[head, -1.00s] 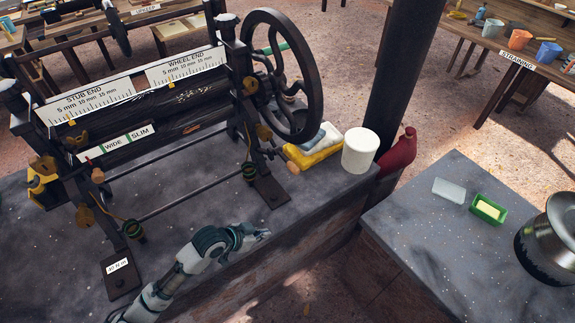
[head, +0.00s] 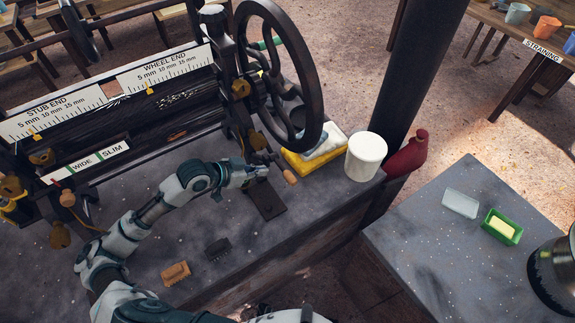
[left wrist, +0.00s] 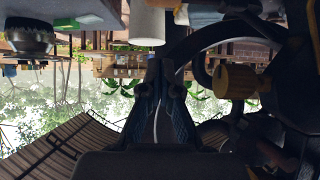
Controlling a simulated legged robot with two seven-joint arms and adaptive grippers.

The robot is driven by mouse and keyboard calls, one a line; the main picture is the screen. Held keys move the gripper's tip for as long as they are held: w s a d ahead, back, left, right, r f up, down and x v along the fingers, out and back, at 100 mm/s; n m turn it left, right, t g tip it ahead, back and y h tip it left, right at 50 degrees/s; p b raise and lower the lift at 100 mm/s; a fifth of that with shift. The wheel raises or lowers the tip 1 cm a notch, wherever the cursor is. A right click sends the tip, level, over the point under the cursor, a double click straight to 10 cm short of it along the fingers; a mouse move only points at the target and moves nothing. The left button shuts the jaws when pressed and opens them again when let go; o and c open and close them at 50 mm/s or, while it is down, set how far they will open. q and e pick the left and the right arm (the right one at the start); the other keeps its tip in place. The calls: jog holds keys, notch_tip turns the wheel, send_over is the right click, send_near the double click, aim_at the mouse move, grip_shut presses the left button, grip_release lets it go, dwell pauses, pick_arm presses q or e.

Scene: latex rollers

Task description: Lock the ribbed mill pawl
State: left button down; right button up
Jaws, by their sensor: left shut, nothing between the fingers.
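The roller mill stands on the dark bench, with a large black handwheel (head: 316,100) at its wheel end. A lever with a wooden knob (head: 290,177) sticks out low at that end. No part is labelled as the pawl, so I cannot tell for sure which it is. My left gripper (head: 262,172) is shut and empty, just left of this knob in the head view. Its fingers (left wrist: 160,75) are together in the left wrist view, with a yellow-brown knob (left wrist: 235,80) apart to their right. The gripper hides part of the mill's lower frame. My right gripper is not in view.
Two small blocks, orange (head: 175,273) and dark (head: 218,248), lie on the bench front. A second bench (head: 420,235) is at right.

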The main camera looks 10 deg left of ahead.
pick_arm(q)
send_over(290, 175)
jog(key=s+a, duration=0.2)
jog(key=s, duration=0.1)
notch_tip(290, 175, down, 5)
jog(key=f, duration=0.4)
jog(key=shift+w+f+p, duration=0.3)
jog(key=shift+w+p, duration=0.05)
jog(key=shift+w, duration=0.05)
